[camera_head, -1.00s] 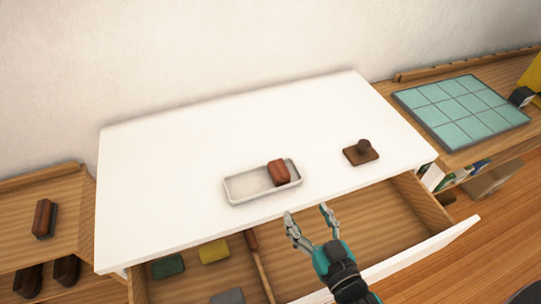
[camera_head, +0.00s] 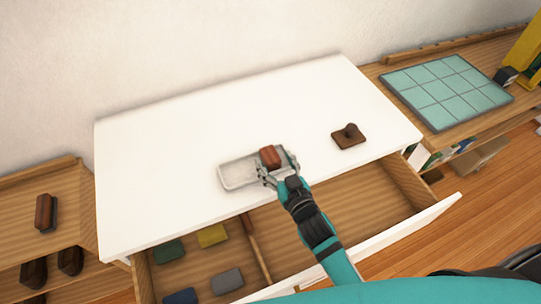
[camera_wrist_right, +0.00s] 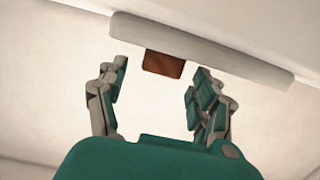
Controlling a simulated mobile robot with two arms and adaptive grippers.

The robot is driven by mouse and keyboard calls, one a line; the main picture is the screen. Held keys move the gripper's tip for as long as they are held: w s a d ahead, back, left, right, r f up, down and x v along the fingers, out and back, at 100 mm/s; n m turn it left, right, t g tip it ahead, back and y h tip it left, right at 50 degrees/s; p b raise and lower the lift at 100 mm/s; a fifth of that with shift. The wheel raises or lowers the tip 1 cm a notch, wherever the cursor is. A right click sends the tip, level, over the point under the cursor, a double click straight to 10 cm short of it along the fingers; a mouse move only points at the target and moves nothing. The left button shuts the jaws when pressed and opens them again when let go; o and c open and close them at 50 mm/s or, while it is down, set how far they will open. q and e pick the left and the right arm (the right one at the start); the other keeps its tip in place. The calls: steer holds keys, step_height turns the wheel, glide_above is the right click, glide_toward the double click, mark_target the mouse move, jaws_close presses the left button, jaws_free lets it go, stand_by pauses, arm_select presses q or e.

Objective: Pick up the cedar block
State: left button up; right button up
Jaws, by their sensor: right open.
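The cedar block (camera_head: 270,156) is a small reddish-brown block at the right end of a shallow white tray (camera_head: 236,174) on the white tabletop. My right gripper (camera_head: 278,168) is open at the tray's right end, close to the block. In the right wrist view, the block (camera_wrist_right: 164,63) shows beyond and between the two spread fingertips of my right gripper (camera_wrist_right: 158,82), partly behind the tray's edge (camera_wrist_right: 200,48). I cannot tell whether a finger touches the block or tray. My left gripper is not in view.
A brown stamp-like piece with a knob (camera_head: 348,137) stands right of the tray. The open drawer (camera_head: 330,225) below holds several coloured blocks. A teal tiled board (camera_head: 445,90) lies on the right shelf, and a brown brush-like object (camera_head: 45,212) on the left one.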

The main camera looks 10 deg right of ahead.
mark_target(270, 154)
steer(key=x, duration=0.3)
steer(key=shift+w+f+p, duration=0.25)
steer(key=shift+w+p, duration=0.05)
steer(key=shift+p, duration=0.1)
steer(key=shift+w+a+f, duration=0.1)
steer(key=shift+w+f, duration=0.05)
steer(key=c, duration=1.1)
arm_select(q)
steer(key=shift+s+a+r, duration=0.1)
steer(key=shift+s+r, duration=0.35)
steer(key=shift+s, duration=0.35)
